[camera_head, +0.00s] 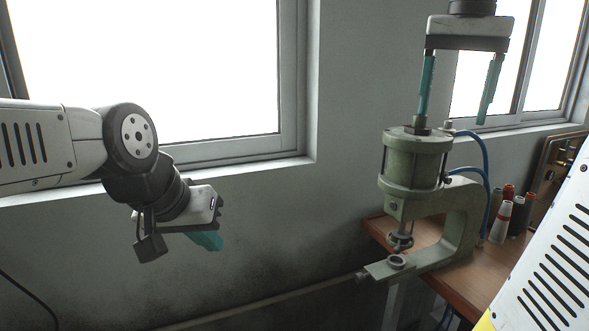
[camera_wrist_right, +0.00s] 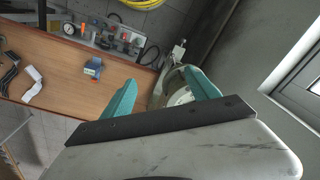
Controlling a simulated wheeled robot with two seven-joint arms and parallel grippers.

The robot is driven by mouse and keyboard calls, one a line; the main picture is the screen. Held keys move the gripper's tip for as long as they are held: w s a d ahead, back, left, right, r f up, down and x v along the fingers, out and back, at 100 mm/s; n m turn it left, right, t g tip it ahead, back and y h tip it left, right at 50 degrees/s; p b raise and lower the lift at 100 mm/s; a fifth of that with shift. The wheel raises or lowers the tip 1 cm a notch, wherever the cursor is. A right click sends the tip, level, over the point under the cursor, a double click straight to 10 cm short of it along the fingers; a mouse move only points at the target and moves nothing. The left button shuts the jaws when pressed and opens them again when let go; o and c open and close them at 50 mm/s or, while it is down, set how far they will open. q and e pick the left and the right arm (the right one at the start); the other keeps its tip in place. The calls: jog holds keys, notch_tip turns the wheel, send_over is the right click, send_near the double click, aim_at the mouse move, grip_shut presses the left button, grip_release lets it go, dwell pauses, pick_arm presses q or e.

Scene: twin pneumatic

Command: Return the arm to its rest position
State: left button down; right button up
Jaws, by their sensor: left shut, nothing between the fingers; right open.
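My left gripper (camera_head: 208,241) hangs at the left in the head view with its teal fingers together and nothing between them. It is in front of the wall below the window, well apart from the press. My right gripper (camera_head: 456,118) points down above the green pneumatic press (camera_head: 415,160). Its two teal fingers are spread wide. The left finger's tip overlaps the top of the press cylinder in the picture; I cannot tell if it touches. In the right wrist view the open fingers (camera_wrist_right: 160,77) have part of the press (camera_wrist_right: 175,82) between and beyond them.
The press stands on a wooden bench (camera_head: 483,276), with a blue hose (camera_head: 487,175) behind it and several thread spools (camera_head: 502,220) at its right. The wall and windows (camera_head: 200,70) are behind.

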jog(key=s+a+f+n+t, duration=0.1)
jog(key=a+f+n, duration=0.1)
jog(key=f, duration=0.5)
jog(key=s+a+f+n+t+y, duration=0.1)
jog(key=s+a+f+n+t, duration=0.1)
jog(key=a+f, duration=0.3)
jog(key=s+a+f+n+t+y, duration=0.1)
jog(key=a+f+n+t, duration=0.1)
jog(key=f, duration=0.8)
jog(key=shift+s+a+f+n, duration=0.15)
jog(key=shift+s+a+n, duration=0.25)
jog(key=shift+a, duration=0.7)
jog(key=shift+w, duration=0.1)
